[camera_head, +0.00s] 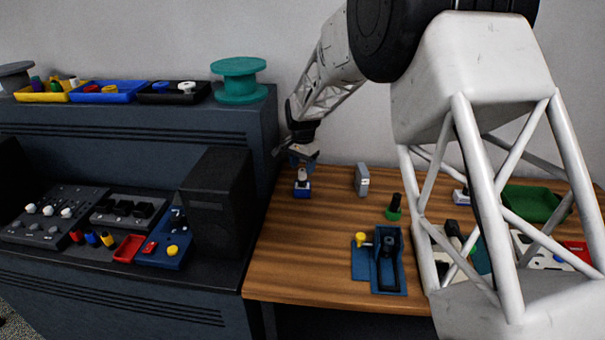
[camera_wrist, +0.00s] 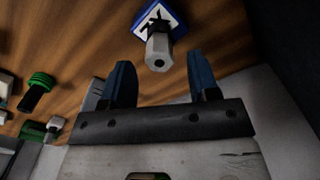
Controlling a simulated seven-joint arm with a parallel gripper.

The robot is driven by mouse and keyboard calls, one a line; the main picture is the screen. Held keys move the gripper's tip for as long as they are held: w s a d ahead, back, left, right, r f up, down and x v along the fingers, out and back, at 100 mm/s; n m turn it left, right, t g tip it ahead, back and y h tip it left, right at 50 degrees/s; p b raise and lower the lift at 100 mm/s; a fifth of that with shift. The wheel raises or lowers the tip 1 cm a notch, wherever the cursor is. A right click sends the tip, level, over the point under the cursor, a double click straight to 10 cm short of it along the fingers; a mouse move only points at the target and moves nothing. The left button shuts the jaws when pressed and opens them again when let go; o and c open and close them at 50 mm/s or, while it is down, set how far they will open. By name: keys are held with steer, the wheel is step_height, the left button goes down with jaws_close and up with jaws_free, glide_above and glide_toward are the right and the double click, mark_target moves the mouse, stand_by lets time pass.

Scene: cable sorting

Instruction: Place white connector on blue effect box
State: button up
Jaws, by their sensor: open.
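A blue box with a white top (camera_head: 302,192) stands at the back left of the wooden table; it also shows at the top of the wrist view (camera_wrist: 176,14). A white connector (camera_head: 302,175) stands upright on this box. In the wrist view the connector (camera_wrist: 158,52) points toward the camera, with a dark hole in its end. My gripper (camera_head: 298,158) is just above the connector. In the wrist view its two blue fingers (camera_wrist: 161,72) are spread apart, with the connector's end a little beyond the gap between them. Nothing is held.
A grey block (camera_head: 362,180) stands right of the blue box. A green item with a black top (camera_head: 394,208) and a blue fixture with a yellow knob (camera_head: 389,262) are nearer. A dark console (camera_head: 215,205) borders the table on the left. My arm covers part of the right side.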

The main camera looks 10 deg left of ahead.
mark_target(303, 170)
step_height(303, 170, up, 8)
steer(key=shift+f, duration=0.25)
stand_by(0.6)
steer(key=s+d+r+n+t, duration=0.1)
steer(key=s+d+r, duration=0.5)
steer(key=s+d, duration=0.35)
steer(key=s+d+r+n, duration=0.2)
steer(key=s+d+r, duration=0.55)
steer(key=s, duration=0.35)
steer(key=s+d+f+n, duration=0.1)
steer(key=s+d, duration=0.3)
steer(key=s, duration=0.6)
steer(key=s+d+f+n+t, duration=0.1)
steer(key=s+d, duration=0.3)
steer(key=s, duration=0.6)
steer(key=s+d+f, duration=0.2)
steer(key=s+d, duration=0.2)
steer(key=s, duration=0.7)
steer(key=shift+d+f+n+t, duration=0.2)
steer(key=shift+n+t, duration=0.1)
steer(key=shift+n, duration=0.1)
